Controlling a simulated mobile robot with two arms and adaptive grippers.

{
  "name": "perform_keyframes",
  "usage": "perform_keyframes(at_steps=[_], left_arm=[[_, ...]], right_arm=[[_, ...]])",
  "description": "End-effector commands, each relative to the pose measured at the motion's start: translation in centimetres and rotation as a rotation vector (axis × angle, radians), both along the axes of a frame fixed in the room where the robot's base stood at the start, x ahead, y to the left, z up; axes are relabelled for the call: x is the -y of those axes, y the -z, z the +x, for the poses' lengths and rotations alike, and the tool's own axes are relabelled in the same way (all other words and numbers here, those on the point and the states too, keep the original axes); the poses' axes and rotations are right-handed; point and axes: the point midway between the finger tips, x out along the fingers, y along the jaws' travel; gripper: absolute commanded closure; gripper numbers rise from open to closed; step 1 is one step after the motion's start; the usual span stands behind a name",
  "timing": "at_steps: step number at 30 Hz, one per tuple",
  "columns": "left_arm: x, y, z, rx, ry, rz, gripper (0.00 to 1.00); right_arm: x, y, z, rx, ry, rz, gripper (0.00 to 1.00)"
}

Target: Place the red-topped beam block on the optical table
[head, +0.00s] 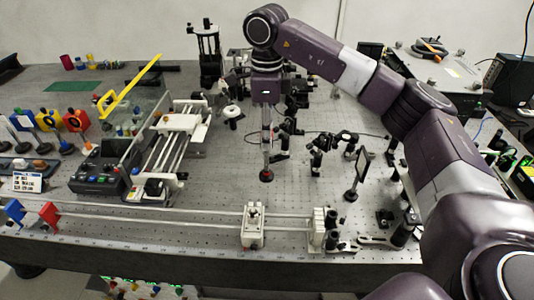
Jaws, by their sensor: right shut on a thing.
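My right gripper (267,127) points straight down over the middle of the optical table (225,185). It is shut on a slim upright piece, which I take to be the red-topped beam block (266,175). A grey stem runs down from the fingers to a dark round end with red on it, low over or on the perforated table top. I cannot tell whether that end touches the table. The fingers hide part of the piece. My left gripper is out of view.
Dark optic mounts (325,150) stand close to the right of the held piece. A rail carriage (180,122) is at left, and a white-topped block (254,225) stands in front. Bare perforated table lies around the piece's lower end, mostly left and front.

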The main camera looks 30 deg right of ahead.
Motion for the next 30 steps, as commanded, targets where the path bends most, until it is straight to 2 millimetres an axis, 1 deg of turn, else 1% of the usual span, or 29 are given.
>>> perform_keyframes(at_steps=[1, 4, 8, 15, 17, 29, 30], left_arm=[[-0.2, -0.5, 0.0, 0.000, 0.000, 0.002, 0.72], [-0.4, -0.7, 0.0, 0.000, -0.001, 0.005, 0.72], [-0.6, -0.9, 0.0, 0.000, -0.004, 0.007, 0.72], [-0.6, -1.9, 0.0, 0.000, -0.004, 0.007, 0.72], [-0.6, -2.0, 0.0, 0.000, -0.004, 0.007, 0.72], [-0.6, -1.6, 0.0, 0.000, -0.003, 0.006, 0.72], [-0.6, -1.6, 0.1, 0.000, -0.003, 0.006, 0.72]], right_arm=[[0.0, 0.6, -0.1, -0.002, 0.000, 0.000, 1.00], [0.0, 1.8, 0.0, 0.000, 0.001, 0.000, 1.00], [0.0, 2.6, 0.0, 0.001, 0.001, 0.000, 1.00], [0.0, 5.8, 0.0, -0.001, 0.001, 0.001, 1.00], [0.0, 6.4, 0.0, -0.001, 0.000, 0.001, 1.00], [0.0, 7.1, 0.0, 0.003, 0.000, 0.001, 1.00], [0.0, 7.2, 0.0, 0.000, 0.000, 0.000, 0.71]])
